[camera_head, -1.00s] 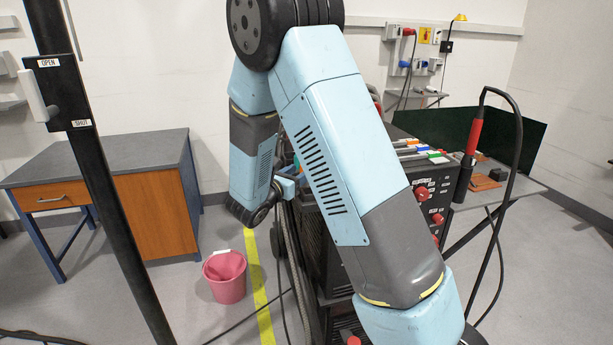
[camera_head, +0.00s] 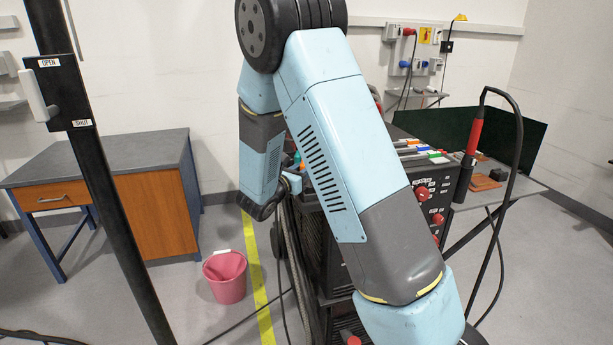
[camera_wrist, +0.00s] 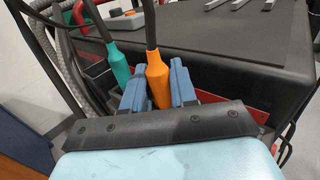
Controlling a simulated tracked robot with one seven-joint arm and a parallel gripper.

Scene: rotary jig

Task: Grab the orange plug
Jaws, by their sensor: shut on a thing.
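The orange plug (camera_wrist: 158,80) is upright in the wrist view, with a dark cable rising from its top. My gripper (camera_wrist: 158,88) has its two blue fingers on either side of the plug and is shut on it. The plug's lower end is hidden behind my wrist's dark edge. A teal plug (camera_wrist: 118,65) with its own cable stands just left of the fingers, seemingly apart from them. In the head view my arm covers much of the machine, and the orange plug cannot be made out clearly there.
The dark machine (camera_wrist: 230,55) stands right behind the plugs, with a red strip low on its side. Hoses and cables (camera_wrist: 65,60) hang at the left. In the head view a pink bucket (camera_head: 225,278) stands on the floor and a desk (camera_head: 110,150) is at the left.

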